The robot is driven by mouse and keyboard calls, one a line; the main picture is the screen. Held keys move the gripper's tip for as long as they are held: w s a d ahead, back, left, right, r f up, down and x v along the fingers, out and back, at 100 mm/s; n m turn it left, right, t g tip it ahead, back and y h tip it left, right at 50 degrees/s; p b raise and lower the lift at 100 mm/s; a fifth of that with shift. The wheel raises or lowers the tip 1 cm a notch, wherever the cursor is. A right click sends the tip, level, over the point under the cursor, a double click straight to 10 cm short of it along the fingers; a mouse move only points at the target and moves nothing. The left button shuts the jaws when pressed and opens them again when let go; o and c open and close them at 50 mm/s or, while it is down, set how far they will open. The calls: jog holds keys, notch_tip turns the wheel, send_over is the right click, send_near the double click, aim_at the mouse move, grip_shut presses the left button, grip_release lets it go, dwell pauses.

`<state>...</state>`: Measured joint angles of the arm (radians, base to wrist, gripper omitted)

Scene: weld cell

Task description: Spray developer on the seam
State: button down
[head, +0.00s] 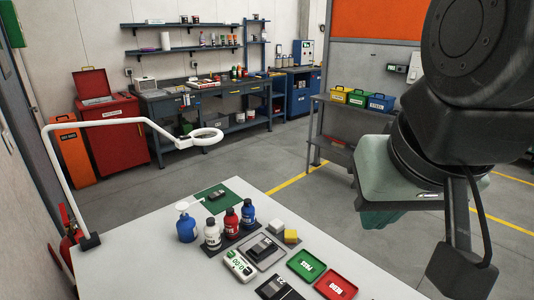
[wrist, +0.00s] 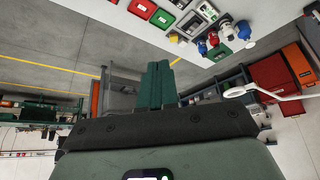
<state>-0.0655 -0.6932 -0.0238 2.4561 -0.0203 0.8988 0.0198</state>
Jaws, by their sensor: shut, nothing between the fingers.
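Several bottles stand upright on the pale table: a blue bottle (head: 187,229) with a white top, a white bottle (head: 212,236), a red bottle (head: 231,223) and another blue bottle (head: 248,214). I cannot read which holds developer. A dark piece lies on a green mat (head: 232,187), and a metal plate with a dark part (head: 263,250) lies in front of the bottles. I cannot make out a seam on either. My gripper (wrist: 160,66) is shut and empty, in the air right of the table and away from the bottles. In the head view its fingers are partly hidden.
A green tray (head: 306,265), a red tray (head: 336,285), a green-and-white meter (head: 239,265), a black device (head: 278,288) and a yellow sponge (head: 291,236) lie on the table. A white lamp arm (head: 110,122) with a ring rises over its left side. The table's left front is clear.

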jog(key=w+a+f+g+h, duration=0.1)
jog(key=w+a+f, duration=0.15)
jog(key=w, duration=0.65)
jog(key=w+a+f+m, duration=0.1)
jog(key=w+a, duration=0.3)
jog(key=w, duration=0.5)
jog(key=w+a+f+g+h, duration=0.15)
jog(key=w+a, duration=0.25)
jog(key=w, duration=0.5)
jog(key=n+t+h, duration=0.3)
jog(key=t, duration=0.2)
send_over(208, 221)
notch_tip(208, 221, down, 17)
jog(key=shift+s+a, duration=0.1)
jog(key=shift+f, duration=0.1)
jog(key=shift+f, duration=4.35)
jog(key=shift+f, duration=0.15)
jog(key=shift+f, duration=0.3)
